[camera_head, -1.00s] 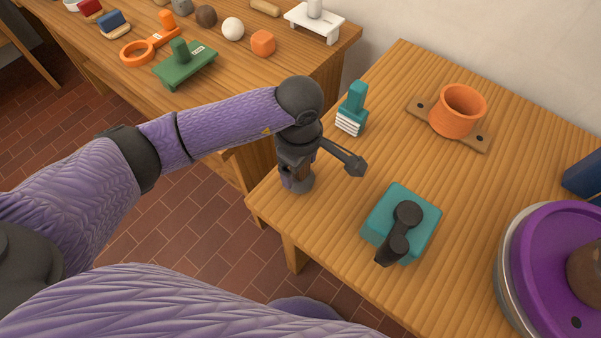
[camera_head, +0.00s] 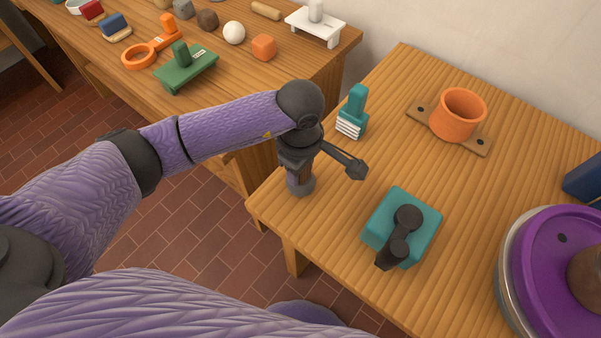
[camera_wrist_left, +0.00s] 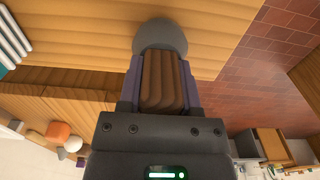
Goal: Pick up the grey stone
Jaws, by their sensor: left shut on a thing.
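My left gripper (camera_head: 298,174) points down over the near left corner of the right-hand table and is shut on a brown ribbed grip. The grip also shows in the left wrist view (camera_wrist_left: 162,82), between the two fingers. The grey stone (camera_head: 301,187) is a smooth rounded piece at the end of this grip; it also shows in the wrist view (camera_wrist_left: 160,35), just past the fingertips. I cannot tell whether its underside touches the table. The fingers partly hide the grip. My right gripper is not in view.
A teal brush (camera_head: 353,112) stands behind the gripper. A teal block with a black handle (camera_head: 402,228) lies right of it. An orange cup (camera_head: 459,115) and a purple wheel (camera_head: 545,255) are farther right. Another table (camera_head: 330,65) holds several small items.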

